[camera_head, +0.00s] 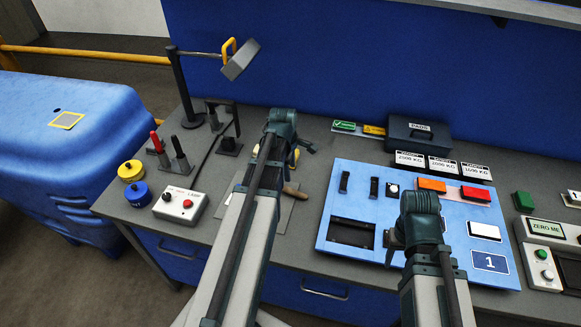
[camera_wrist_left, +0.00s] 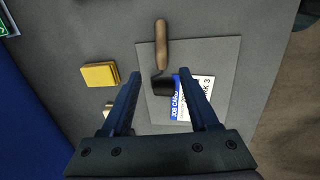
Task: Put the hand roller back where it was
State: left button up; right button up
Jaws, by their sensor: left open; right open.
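The hand roller, with a brown handle and black head, lies on a grey mat (camera_wrist_left: 215,60) in the left wrist view, its handle (camera_wrist_left: 162,45) pointing away from the gripper. Its head is beside or over the edge of a job card (camera_wrist_left: 196,98). In the head view only the handle (camera_head: 295,193) shows beside my left arm; the rest is hidden. My left gripper (camera_wrist_left: 160,78) is open and empty, its fingers on either side of the roller head in the picture; the height gap cannot be told. My right gripper (camera_head: 397,248) is over the blue panel, its fingers mostly hidden.
A yellow block (camera_wrist_left: 98,75) lies left of the mat. A blue panel (camera_head: 340,225) with coloured blocks fills the right of the bench. A control box (camera_head: 180,204), two knobs (camera_head: 138,193) and a stand (camera_head: 183,85) are at left.

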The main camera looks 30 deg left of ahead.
pick_arm(q)
jog(key=s+d+m, duration=0.5)
jog(key=d+m, duration=0.3)
jog(key=d, duration=0.1)
jog(key=s+d+m+g, duration=0.1)
jog(key=s+d+m, duration=0.4)
jog(key=d+m, duration=0.3)
jog(key=s+d+m+g+y, duration=0.1)
jog(key=s+d+m, duration=0.4)
jog(key=d+m, duration=0.3)
jog(key=shift+d, duration=1.25)
notch_tip(320, 180, down, 5)
jog(key=b, duration=0.5)
jog(key=shift+f, duration=0.1)
